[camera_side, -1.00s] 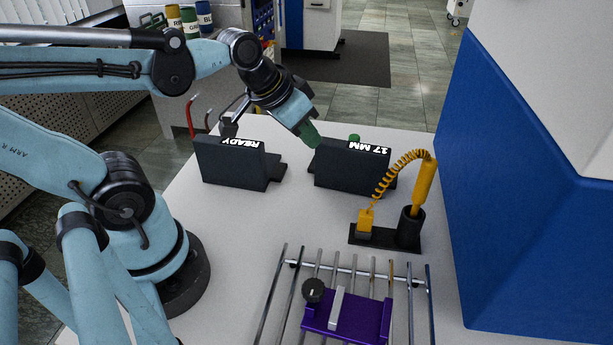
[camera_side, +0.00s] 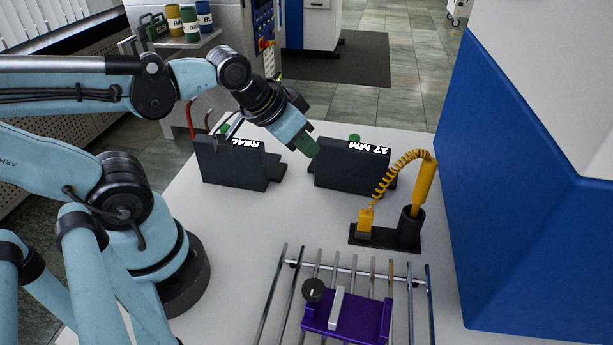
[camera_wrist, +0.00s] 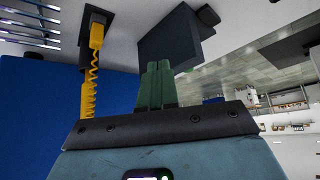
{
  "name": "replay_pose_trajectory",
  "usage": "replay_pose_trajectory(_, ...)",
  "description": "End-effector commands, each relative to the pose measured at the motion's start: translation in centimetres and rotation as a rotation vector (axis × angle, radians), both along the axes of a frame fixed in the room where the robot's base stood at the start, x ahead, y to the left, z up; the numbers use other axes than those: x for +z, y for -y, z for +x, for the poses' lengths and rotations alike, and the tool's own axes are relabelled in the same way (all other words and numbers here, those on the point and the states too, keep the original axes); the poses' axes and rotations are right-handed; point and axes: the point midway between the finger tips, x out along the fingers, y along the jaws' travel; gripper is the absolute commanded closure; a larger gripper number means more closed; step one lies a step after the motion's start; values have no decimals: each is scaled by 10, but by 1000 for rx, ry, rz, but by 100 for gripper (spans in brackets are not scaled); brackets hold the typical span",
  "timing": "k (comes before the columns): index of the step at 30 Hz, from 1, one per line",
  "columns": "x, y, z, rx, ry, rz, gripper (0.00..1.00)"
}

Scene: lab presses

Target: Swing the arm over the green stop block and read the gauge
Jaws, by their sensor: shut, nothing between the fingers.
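My gripper (camera_side: 306,147) has green fingers, which are shut and empty. They hang between two dark upright panels, close to the upper left edge of the right panel (camera_side: 345,172). Touching or apart cannot be told. The right panel's label reads "17 MM". The left panel (camera_side: 230,168) has a label that looks like "REAL" or "READ"; its letters are hard to read. Small green pieces show behind the left panel (camera_side: 224,129) and right panel (camera_side: 354,138); which is the stop block is unclear. In the wrist view, the shut fingers (camera_wrist: 157,84) overlap a dark box (camera_wrist: 172,42).
An orange coiled cord (camera_side: 383,176) runs to an orange handle in a black holder (camera_side: 409,230). A purple fixture (camera_side: 345,320) lies on metal rods in front. A blue and white machine (camera_side: 520,190) stands at right. The table's middle is clear.

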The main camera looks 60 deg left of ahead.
Motion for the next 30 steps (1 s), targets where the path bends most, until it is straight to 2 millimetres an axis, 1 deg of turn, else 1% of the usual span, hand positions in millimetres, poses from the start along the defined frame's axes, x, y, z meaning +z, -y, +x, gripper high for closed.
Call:
replay_pose_trajectory(20,1,0,1,9,-5,-5,100)
replay_pose_trajectory(25,12,0,11,89,-49,-44,100)
replay_pose_trajectory(30,29,1,31,259,-128,-109,100)
